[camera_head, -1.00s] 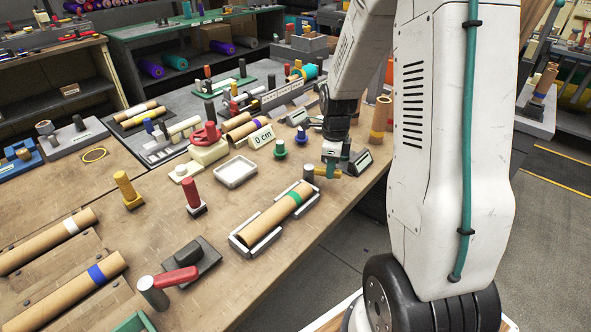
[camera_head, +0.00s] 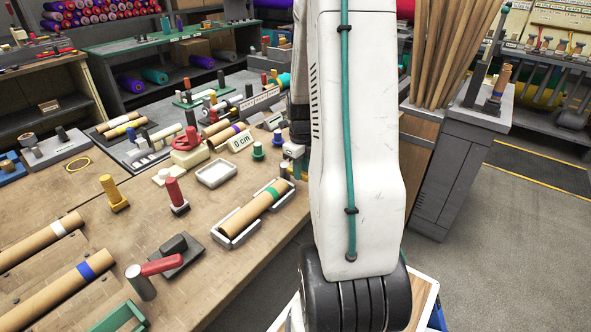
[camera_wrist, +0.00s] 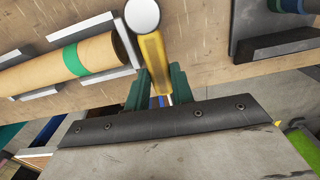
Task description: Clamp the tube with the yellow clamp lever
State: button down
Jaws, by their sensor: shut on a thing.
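The cardboard tube with a green band (camera_head: 252,212) lies in a pale cradle (camera_head: 224,238) near the table's front edge; its end also shows at the left of the wrist view (camera_wrist: 70,60). The grey clamp post (camera_head: 284,169) stands by the tube's far end; its round pale top shows in the wrist view (camera_wrist: 142,15). The yellow clamp lever (camera_wrist: 153,52) runs from the post down between my green fingers. My gripper (camera_wrist: 157,88) is shut on the lever, beside the tube. In the head view my arm partly hides gripper and lever.
A red lever on a grey post (camera_head: 160,264) stands at the front left. A white tray (camera_head: 216,173), a red upright handle (camera_head: 176,193) and a yellow upright handle (camera_head: 112,190) stand behind the tube. A dark stand (camera_wrist: 280,35) is near my gripper at right.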

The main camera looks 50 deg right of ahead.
jog(key=shift+w+r, duration=0.1)
jog(key=shift+w, duration=0.05)
jog(key=c, duration=1.2)
grip_release()
notch_tip(320, 180, up, 8)
jog(key=shift+f, duration=0.15)
